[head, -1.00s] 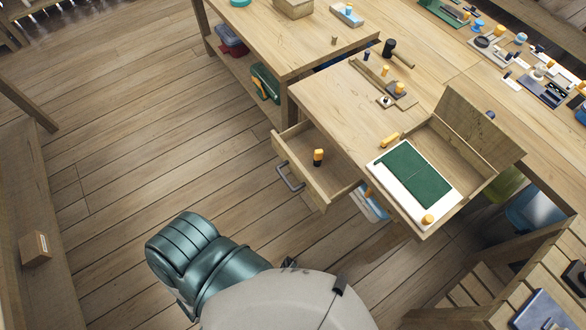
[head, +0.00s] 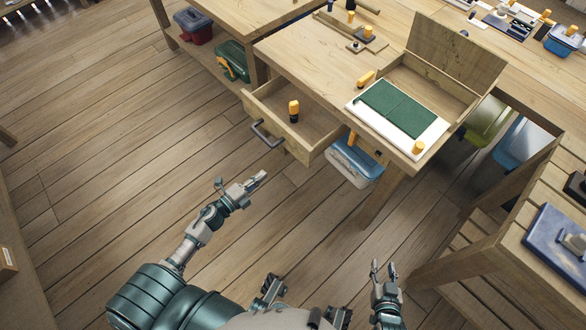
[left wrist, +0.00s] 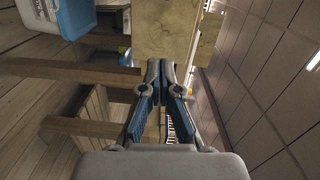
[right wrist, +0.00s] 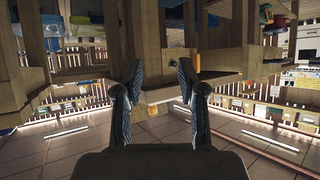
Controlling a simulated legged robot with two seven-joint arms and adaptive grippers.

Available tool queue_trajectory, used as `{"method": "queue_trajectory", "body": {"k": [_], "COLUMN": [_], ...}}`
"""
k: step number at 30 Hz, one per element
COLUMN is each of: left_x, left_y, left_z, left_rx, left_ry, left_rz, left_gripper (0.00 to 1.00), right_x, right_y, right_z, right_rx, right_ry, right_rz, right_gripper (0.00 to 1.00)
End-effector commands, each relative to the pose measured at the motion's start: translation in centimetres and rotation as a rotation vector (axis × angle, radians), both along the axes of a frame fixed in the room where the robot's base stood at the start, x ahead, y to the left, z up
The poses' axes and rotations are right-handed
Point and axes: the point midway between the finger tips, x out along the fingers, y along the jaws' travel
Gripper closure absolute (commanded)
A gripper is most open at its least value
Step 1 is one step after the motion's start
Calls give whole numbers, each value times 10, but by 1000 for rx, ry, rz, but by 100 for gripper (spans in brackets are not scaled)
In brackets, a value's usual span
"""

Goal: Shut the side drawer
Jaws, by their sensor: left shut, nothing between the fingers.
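The side drawer (head: 318,144) is pulled out from the left side of the wooden workbench (head: 335,75). Its dark handle (head: 266,134) is on the front panel, facing left. An orange-and-black object (head: 293,111) stands inside the drawer. My left gripper (head: 262,178) is below the handle in the head view, apart from it, with its fingers closed and empty. It also shows shut in the left wrist view (left wrist: 163,75), in front of a pale wooden panel (left wrist: 165,35) that I cannot identify surely. My right gripper (head: 384,265) is open and empty, low beside the slatted table; its spread fingers show in the right wrist view (right wrist: 160,72).
The bench has a raised wooden lid (head: 455,62) and a green-and-white board (head: 398,108) on top. A blue-lidded bin (head: 355,163) stands beneath. A slatted table (head: 520,240) is at the right. The floor left of the drawer is clear.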

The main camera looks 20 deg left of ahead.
Motion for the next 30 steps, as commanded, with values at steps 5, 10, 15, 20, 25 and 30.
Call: {"method": "queue_trajectory", "body": {"k": [5,10,15,20,25,30], "left_x": [5,26,59,90,114,127], "left_y": [-8,-18,-33,-46,-55,-61], "left_z": [14,17,16,16,15,15], "left_rx": [58,58,59,58,55,55], "left_ry": [-58,-61,-60,-58,-57,-56], "left_rz": [-50,-50,-48,-47,-46,-46], "left_gripper": [100,100,100,100,100,100], "right_x": [0,4,9,14,19,21], "right_y": [1,1,2,5,9,10], "right_z": [21,25,32,39,47,53], "right_rx": [13,23,40,54,68,78], "right_ry": [-45,-78,-132,-186,-243,-279], "right_rz": [0,0,2,2,3,5], "right_gripper": [60,60,60,60,60,60]}}
